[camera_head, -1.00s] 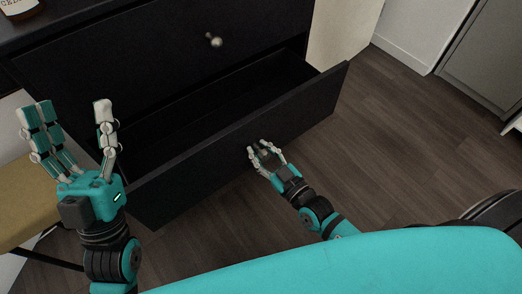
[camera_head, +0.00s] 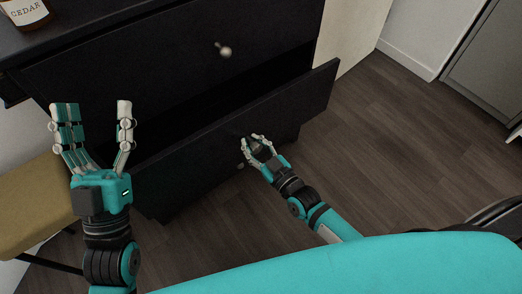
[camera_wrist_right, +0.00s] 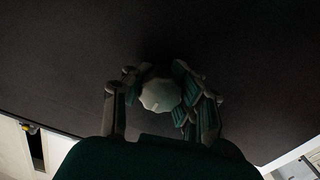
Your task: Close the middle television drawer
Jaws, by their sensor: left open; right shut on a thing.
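The black drawer (camera_head: 195,150) below the closed upper drawer is partly open, its front standing out from the cabinet (camera_head: 130,75). My right gripper (camera_head: 257,142) is at the middle of that front, its fingers closed around the knob. In the right wrist view the pale, faceted knob (camera_wrist_right: 160,95) sits between the fingers (camera_wrist_right: 158,92) against the dark front. In the head view the fingers mostly hide this knob. My left gripper (camera_head: 92,112) is open and empty, fingers upward, in front of the cabinet's left part.
The upper drawer has a round metal knob (camera_head: 224,51). A jar labelled CEDAR (camera_head: 27,12) stands on the cabinet top. A mustard-coloured bench (camera_head: 30,205) is at the left. The wooden floor (camera_head: 385,150) to the right is clear.

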